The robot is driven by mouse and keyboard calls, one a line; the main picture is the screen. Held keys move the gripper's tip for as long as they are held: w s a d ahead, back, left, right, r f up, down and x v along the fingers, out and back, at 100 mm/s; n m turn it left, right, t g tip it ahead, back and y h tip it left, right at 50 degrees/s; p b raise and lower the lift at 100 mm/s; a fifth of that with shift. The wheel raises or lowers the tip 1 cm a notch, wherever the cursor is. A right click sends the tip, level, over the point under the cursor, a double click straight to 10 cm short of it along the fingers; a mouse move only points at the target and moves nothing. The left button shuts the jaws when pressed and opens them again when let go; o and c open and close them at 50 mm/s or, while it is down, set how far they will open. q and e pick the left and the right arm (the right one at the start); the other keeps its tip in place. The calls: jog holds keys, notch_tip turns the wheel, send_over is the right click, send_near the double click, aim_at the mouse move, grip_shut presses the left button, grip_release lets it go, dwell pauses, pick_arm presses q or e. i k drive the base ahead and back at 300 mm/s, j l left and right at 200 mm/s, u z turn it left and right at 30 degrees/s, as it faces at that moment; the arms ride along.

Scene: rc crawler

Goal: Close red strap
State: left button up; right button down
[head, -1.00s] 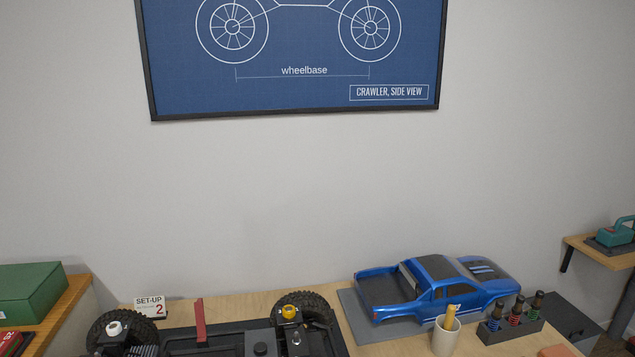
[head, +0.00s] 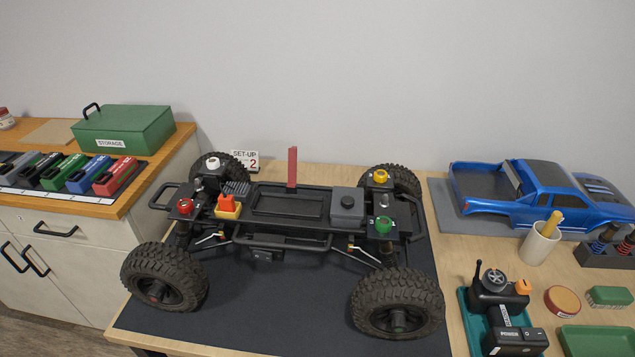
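The red strap (head: 292,167) stands upright at the far edge of the black tray (head: 287,202) in the middle of the crawler chassis. It is raised, not lying across the tray, and the tray looks empty. The chassis has large black tyres (head: 398,303) and stands on a dark mat. Neither of my grippers shows in the head view.
The chassis stands on a wooden bench with a dark mat (head: 270,317). A blue truck body (head: 535,195), a cup (head: 540,243) and a black transmitter (head: 500,300) are to the right. A side counter at left holds a green storage box (head: 125,130) and several coloured packs (head: 115,175).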

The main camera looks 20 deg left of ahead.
aim_at(292, 152)
jog(key=k+j, duration=0.1)
jog(key=j, duration=0.35)
jog(key=j+z, duration=0.1)
jog(key=j, duration=0.35)
jog(key=k+j, duration=0.15)
jog(key=j, duration=0.3)
jog(key=k+j+z, duration=0.1)
jog(key=j, duration=0.3)
jog(key=k+j, duration=0.1)
jog(key=j, duration=0.35)
